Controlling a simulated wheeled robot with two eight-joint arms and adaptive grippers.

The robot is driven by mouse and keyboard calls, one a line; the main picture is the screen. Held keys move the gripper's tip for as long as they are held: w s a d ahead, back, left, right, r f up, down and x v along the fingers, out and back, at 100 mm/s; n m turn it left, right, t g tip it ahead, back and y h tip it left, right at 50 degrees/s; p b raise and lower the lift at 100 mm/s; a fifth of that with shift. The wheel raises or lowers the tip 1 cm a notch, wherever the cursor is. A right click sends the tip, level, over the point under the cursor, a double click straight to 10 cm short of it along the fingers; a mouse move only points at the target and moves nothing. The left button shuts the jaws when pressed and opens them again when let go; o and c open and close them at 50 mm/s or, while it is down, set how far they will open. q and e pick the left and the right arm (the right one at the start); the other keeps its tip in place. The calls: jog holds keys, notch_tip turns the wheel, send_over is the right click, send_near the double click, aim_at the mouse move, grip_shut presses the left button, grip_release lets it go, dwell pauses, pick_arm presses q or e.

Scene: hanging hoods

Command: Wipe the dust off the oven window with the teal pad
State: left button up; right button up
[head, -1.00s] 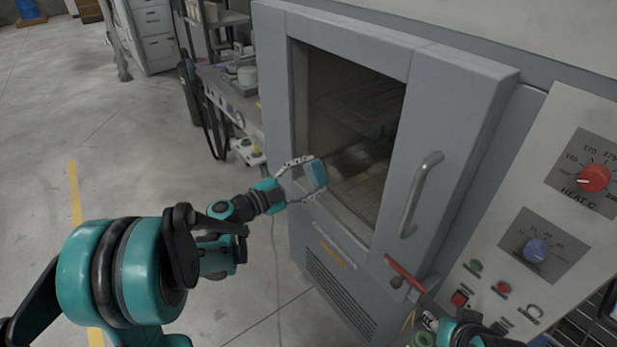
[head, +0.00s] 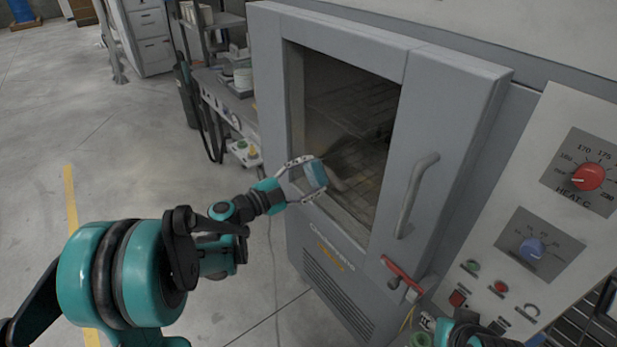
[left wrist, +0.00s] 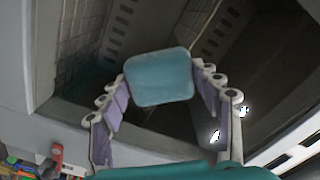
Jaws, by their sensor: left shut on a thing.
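The oven window (head: 345,120) is dark glass set in the grey oven door (head: 440,110), and racks show behind it. The teal pad (head: 316,174) is held at the lower left part of the window; I cannot tell whether it touches the glass. My left gripper (head: 308,178) is shut on the pad. In the left wrist view the pad (left wrist: 160,76) sits between the two fingertips, in front of the window (left wrist: 215,60). Dust on the glass is hard to make out. My right gripper (head: 432,330) shows only partly at the bottom edge, its fingers unclear.
A door handle (head: 415,195) stands out right of the window, with a red latch (head: 402,273) below it. A control panel (head: 545,230) with knobs is at the right. A cluttered shelf bench (head: 225,95) stands left of the oven.

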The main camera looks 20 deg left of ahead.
aim_at(319, 184)
pick_arm(q)
jog(key=shift+x, duration=0.95)
jog(key=shift+s+d, duration=0.1)
jog(key=shift+s+d, duration=1.15)
jog(key=shift+d, duration=0.15)
jog(key=shift+s+d, duration=0.45)
jog(key=shift+d, duration=0.3)
jog(key=shift+s+d, duration=0.45)
jog(key=shift+d, duration=0.3)
jog(key=shift+w+a+b, duration=0.15)
jog(key=shift+w+a, duration=0.55)
jog(key=shift+a, duration=0.3)
jog(key=shift+w+a+b, duration=0.15)
jog(key=shift+w+a, duration=0.6)
jog(key=shift+a, duration=0.2)
jog(key=shift+w+a+b, duration=0.15)
jog(key=shift+w+a, duration=0.55)
jog(key=shift+a, duration=0.3)
jog(key=shift+s, duration=0.1)
jog(key=shift+v, duration=3)
